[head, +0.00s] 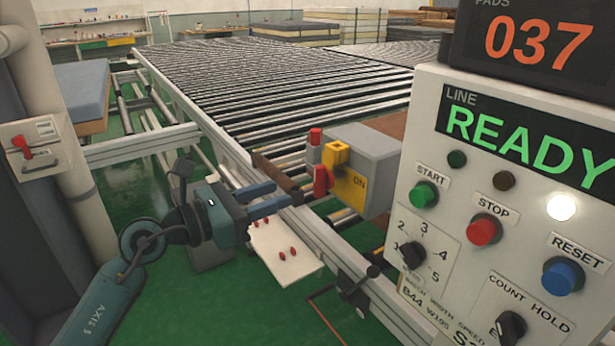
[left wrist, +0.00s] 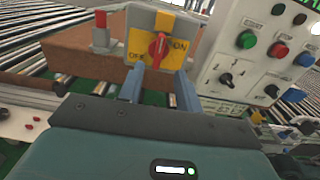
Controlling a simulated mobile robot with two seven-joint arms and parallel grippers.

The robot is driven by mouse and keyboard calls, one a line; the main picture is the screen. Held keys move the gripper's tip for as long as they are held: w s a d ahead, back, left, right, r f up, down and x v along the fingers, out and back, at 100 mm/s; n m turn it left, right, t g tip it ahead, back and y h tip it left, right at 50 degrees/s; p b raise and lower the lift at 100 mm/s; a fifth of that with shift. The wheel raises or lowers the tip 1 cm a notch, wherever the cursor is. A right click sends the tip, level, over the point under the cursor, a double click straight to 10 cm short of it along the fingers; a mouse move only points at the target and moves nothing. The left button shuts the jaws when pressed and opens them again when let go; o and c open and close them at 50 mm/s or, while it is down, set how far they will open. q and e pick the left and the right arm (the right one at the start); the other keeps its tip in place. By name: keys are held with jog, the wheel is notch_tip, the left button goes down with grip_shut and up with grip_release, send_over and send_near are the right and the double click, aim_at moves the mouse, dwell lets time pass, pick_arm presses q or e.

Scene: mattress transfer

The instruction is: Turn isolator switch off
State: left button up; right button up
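The isolator switch is a grey box (head: 362,165) with a yellow faceplate (head: 349,188) and a red knob (head: 321,181). In the left wrist view, the red knob (left wrist: 158,48) sits midway on the yellow faceplate (left wrist: 176,58), with OFF at its left and ON at its right. The knob looks close to upright, tilted slightly. My left gripper (head: 284,194) is open and empty, pointing at the switch from the left, a little short of it. Its two blue fingers (left wrist: 159,80) lie below the knob, one to each side. My right gripper is not in view.
A control panel (head: 455,215) with START, STOP, RESET buttons and dials stands close at the right. Its display reads READY. A roller conveyor (head: 290,85) fills the back.

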aim_at(315, 180)
pick_arm(q)
jog(key=p+x, duration=0.1)
jog(key=x, duration=0.7)
jog(key=shift+c, duration=0.2)
grip_shut()
